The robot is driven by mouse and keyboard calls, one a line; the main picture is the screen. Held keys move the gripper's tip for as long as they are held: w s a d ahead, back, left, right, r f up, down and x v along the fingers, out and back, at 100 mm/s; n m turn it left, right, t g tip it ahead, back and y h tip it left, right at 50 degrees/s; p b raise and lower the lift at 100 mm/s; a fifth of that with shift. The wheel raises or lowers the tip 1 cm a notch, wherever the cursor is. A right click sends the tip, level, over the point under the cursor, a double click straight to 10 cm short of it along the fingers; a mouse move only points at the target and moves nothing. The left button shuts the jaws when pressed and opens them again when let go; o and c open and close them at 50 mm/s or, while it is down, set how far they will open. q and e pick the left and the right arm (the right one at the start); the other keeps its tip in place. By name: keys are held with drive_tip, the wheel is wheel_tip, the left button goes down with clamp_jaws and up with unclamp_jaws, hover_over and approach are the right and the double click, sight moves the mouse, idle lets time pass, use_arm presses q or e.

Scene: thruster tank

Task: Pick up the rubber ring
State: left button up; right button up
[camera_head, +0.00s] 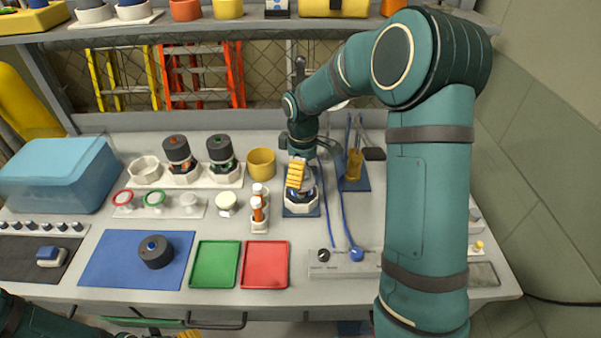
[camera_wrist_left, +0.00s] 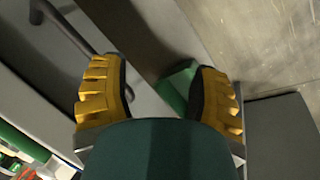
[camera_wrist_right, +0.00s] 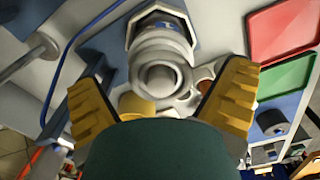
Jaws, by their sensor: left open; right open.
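A red ring (camera_head: 123,197) and a green ring (camera_head: 154,199) sit on round pieces on a white strip at the left of the bench. I cannot tell which ring, if either, is the rubber one. My right gripper (camera_head: 297,184) points down over a grey-white rounded device (camera_head: 304,202) on a blue base. In the right wrist view, the open jaws of the right gripper (camera_wrist_right: 160,82) stand either side of this device (camera_wrist_right: 160,65); contact cannot be told. My left gripper (camera_wrist_left: 158,75) is open and empty, low in front of the bench. It barely shows in the head view.
A blue mat (camera_head: 100,265) carries a dark cylinder (camera_head: 155,252). Green (camera_head: 216,264) and red (camera_head: 265,264) trays lie beside it. A shelf (camera_head: 160,28) runs above.

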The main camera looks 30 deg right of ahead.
drive_tip(key=c, duration=0.9)
wheel_tip(320, 180, up, 10)
drive_tip(key=shift+r+p, duration=0.25)
drive_tip(key=shift+p, duration=0.7)
